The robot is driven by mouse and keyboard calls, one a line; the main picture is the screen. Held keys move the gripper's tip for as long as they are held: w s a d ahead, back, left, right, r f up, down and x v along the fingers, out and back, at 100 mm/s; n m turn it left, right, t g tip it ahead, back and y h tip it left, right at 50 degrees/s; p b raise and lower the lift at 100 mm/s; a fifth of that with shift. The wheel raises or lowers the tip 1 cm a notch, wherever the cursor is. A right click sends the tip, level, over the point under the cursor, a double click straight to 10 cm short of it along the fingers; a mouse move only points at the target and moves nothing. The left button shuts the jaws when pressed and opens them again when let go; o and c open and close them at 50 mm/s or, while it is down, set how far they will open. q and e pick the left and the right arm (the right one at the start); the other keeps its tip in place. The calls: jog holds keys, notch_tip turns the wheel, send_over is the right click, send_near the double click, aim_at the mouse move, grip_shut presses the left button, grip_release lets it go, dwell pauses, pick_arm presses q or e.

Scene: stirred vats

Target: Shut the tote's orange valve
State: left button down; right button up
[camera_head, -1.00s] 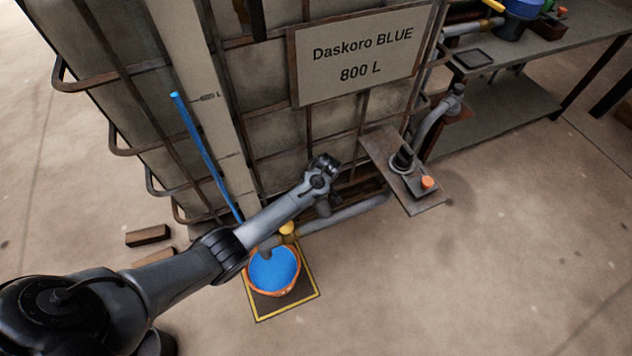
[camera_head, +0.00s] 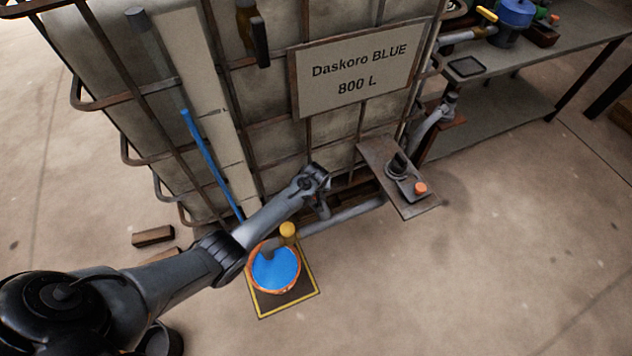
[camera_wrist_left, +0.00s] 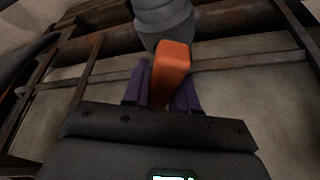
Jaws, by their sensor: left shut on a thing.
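The tote (camera_head: 270,110) is a tall caged tank with a sign reading "Daskoro BLUE 800 L". Its orange valve handle (camera_wrist_left: 172,65) shows in the left wrist view, standing between my purple fingers below a grey round fitting (camera_wrist_left: 162,15). My left gripper (camera_wrist_left: 162,92) is shut on this handle. In the head view my left arm reaches to the tote's lower front, and its wrist hides the valve and the fingertips. My right gripper is in neither view.
An orange-rimmed bucket (camera_head: 251,282) of blue liquid stands on a yellow-edged mat (camera_head: 290,302) below a yellow-topped pipe (camera_head: 288,230). A plate with an orange button (camera_head: 421,188) juts out at right. A workbench (camera_head: 580,45) stands behind. The right floor is clear.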

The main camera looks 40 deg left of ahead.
pick_arm(q)
jog(key=m+h+p, duration=0.1)
jog(key=m, duration=0.2)
jog(key=shift+d+r+m+t+p, duration=0.1)
jog(key=shift+m+t+p, duration=0.2)
jog(key=shift+m+p, duration=0.1)
jog(key=shift+w+m+h, duration=0.1)
jog(key=shift+m+h, duration=0.5)
jog(key=shift+m, duration=0.3)
jog(key=shift+m+h, duration=0.3)
jog(key=shift+m, duration=0.6)
jog(key=shift+d+m+h, duration=0.1)
jog(key=shift+m+h, duration=0.4)
jog(key=shift+m, duration=0.7)
jog(key=shift+d+m+h+b, duration=0.15)
jog(key=shift+m+h+b, duration=0.5)
jog(key=shift+m, duration=0.75)
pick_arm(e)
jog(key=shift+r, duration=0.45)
pick_arm(q)
jog(key=c, duration=1)
grip_release()
